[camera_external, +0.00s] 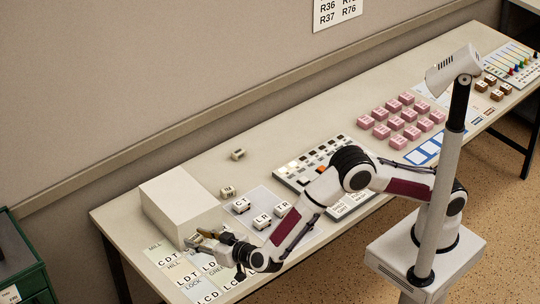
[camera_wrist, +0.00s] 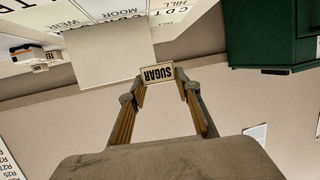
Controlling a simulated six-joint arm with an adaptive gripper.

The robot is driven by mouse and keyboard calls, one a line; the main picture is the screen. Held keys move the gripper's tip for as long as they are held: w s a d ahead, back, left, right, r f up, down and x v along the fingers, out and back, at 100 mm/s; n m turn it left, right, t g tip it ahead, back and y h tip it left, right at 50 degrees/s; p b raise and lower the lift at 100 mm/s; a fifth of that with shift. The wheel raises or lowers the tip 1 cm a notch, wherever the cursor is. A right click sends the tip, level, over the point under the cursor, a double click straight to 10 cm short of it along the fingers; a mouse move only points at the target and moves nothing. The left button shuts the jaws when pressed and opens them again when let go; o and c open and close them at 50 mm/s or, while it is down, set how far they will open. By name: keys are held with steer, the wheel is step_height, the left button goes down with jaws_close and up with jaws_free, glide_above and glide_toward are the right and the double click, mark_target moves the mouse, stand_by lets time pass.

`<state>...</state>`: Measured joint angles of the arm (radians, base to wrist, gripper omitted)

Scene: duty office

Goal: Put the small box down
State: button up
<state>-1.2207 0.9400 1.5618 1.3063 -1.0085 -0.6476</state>
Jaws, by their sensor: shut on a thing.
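In the external view, my gripper (camera_external: 196,240) reaches left, low over the front left part of the table, beside the large white block (camera_external: 178,205). The small box is hard to make out there. I cannot tell whether it touches anything below.
Lettered cards (camera_external: 190,272) lie along the table's front left edge. White blocks marked CT (camera_external: 241,206), LR and TR stand on a grey sheet. Two small beige blocks (camera_external: 238,154) stand behind. A button panel (camera_external: 300,172) and pink blocks lie right. A green cabinet (camera_external: 22,252) stands left.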

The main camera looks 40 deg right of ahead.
steer(key=w+d+r+m+h, duration=0.1)
steer(key=w+d+r, duration=0.4)
steer(key=w, duration=0.3)
steer(key=w+d+r+m+h, duration=0.1)
steer(key=w+d+r, duration=0.5)
steer(key=w, duration=0.3)
steer(key=shift+r+h, duration=0.4)
steer(key=shift+r, duration=0.25)
steer(key=shift+d, duration=0.1)
steer(key=shift+f, duration=0.1)
glide_above(195, 197)
steer(key=shift+d+f, duration=0.1)
steer(key=shift+f, duration=2.95)
steer(key=shift+f, duration=0.1)
steer(key=shift+f, duration=1.8)
steer(key=shift+f, duration=0.15)
